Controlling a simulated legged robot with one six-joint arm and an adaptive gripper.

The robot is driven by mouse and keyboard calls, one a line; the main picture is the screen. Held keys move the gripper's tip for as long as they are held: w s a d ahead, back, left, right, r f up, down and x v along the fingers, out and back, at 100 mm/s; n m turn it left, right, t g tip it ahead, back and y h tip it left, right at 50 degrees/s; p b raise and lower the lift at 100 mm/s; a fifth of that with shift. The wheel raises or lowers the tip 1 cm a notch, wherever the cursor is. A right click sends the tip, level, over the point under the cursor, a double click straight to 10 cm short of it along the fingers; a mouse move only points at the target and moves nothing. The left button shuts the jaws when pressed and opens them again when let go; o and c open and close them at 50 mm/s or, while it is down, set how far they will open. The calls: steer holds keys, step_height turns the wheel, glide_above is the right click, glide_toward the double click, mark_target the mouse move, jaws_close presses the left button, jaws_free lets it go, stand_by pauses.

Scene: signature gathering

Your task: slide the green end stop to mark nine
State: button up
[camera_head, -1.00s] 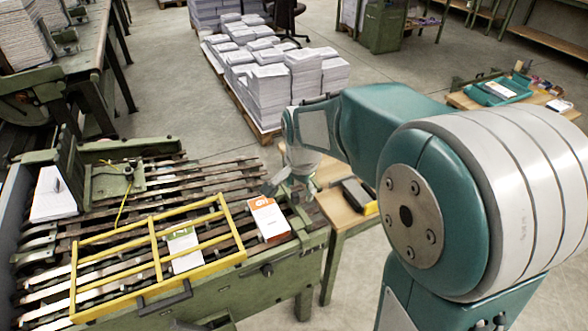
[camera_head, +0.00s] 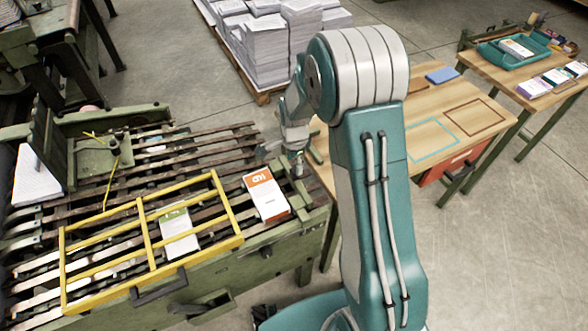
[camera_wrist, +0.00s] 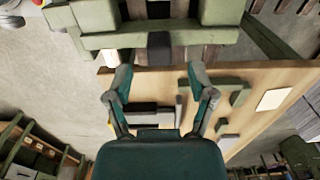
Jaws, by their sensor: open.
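A green crosspiece with upright blocks, apparently the end stop (camera_head: 299,190), is at the right end of the slatted machine bed in the head view. In the wrist view a green bar with two blocks (camera_wrist: 160,40) crosses the top. My gripper (camera_head: 284,153) is over the bed's right end, close to this piece. In the wrist view my gripper (camera_wrist: 160,76) is open, with nothing between its fingers. The fingertips point toward the green bar; whether they touch it I cannot tell. No scale or mark nine is legible.
A yellow frame (camera_head: 149,236) lies over the slats, with a green-and-white booklet (camera_head: 179,235) beneath it. An orange-and-white booklet (camera_head: 265,193) lies beside the frame. A wooden table (camera_head: 425,112) stands to the right. Paper stacks (camera_head: 262,57) stand behind; floor is clear at lower right.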

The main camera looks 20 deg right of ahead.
mark_target(294, 170)
step_height(294, 170, down, 3)
steer(key=shift+d+r, duration=0.15)
steer(key=shift+r, duration=0.05)
steer(key=shift+f, duration=0.55)
jaws_close()
steer(key=w+d, duration=0.1)
steer(key=d, duration=0.5)
steer(key=shift+w, duration=0.2)
